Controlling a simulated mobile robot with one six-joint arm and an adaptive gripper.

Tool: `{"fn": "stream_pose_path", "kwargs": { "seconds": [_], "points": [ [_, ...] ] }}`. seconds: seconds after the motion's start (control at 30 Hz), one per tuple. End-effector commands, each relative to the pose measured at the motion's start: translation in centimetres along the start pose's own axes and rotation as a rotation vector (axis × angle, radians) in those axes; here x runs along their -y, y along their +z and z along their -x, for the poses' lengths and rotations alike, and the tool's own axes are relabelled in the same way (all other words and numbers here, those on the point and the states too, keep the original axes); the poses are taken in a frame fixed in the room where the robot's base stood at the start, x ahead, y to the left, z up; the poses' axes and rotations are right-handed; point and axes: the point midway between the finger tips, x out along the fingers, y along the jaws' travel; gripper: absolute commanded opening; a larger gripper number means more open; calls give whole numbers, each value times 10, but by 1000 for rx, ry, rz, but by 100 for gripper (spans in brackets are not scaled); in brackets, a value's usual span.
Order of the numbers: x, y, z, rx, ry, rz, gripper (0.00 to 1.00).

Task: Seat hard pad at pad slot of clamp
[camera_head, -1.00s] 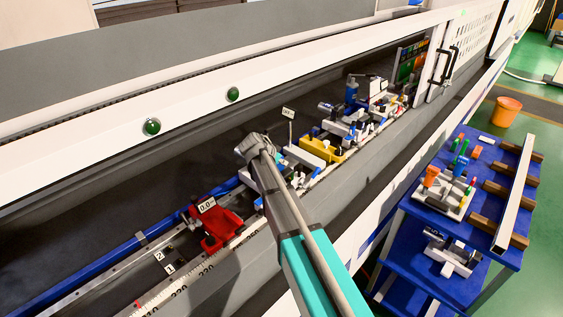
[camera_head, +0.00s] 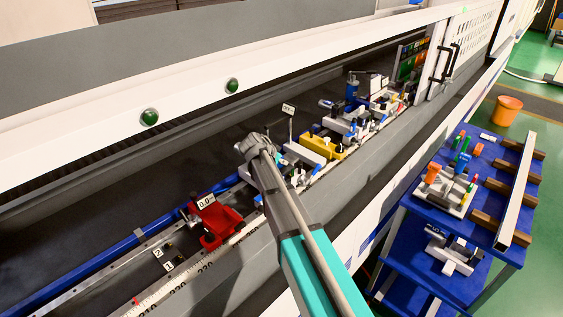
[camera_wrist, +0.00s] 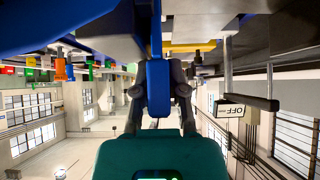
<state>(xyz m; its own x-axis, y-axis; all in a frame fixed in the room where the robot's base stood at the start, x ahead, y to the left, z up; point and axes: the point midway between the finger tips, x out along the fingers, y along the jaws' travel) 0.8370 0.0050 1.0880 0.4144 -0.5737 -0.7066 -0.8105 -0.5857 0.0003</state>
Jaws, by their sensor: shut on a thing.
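In the wrist view my gripper (camera_wrist: 158,95) is shut, its two dark fingers on either side of a narrow blue piece (camera_wrist: 157,72), which I take to be the hard pad. The blue piece reaches up in the picture towards a grey body overhead; I cannot tell whether they touch. In the head view my arm covers the gripper and the pad. A light grey and blue clamp (camera_head: 299,158) shows partly beside my arm's end, over the machine bed. Which clamp has the pad slot, and the slot itself, I cannot make out.
A red clamp (camera_head: 218,224) marked 0.0 stands left of my arm. A yellow fixture (camera_head: 322,146) and several more line the bed. A blue cart (camera_head: 487,224) stands right.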

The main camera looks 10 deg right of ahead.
Motion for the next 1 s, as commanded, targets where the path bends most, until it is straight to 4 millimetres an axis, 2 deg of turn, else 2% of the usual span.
{"fn": "stream_pose_path", "kwargs": {
  "seconds": [0.1,0.13,0.3,0.33,1.0],
  "points": [
    [0,0,0,2,0,-1,0],
    [0,0,0,2,0,-1,23],
    [0,0,0,2,0,-1,55],
    [0,0,0,1,0,-1,58],
    [0,-7,7,1,0,-1,58]
  ]
}}
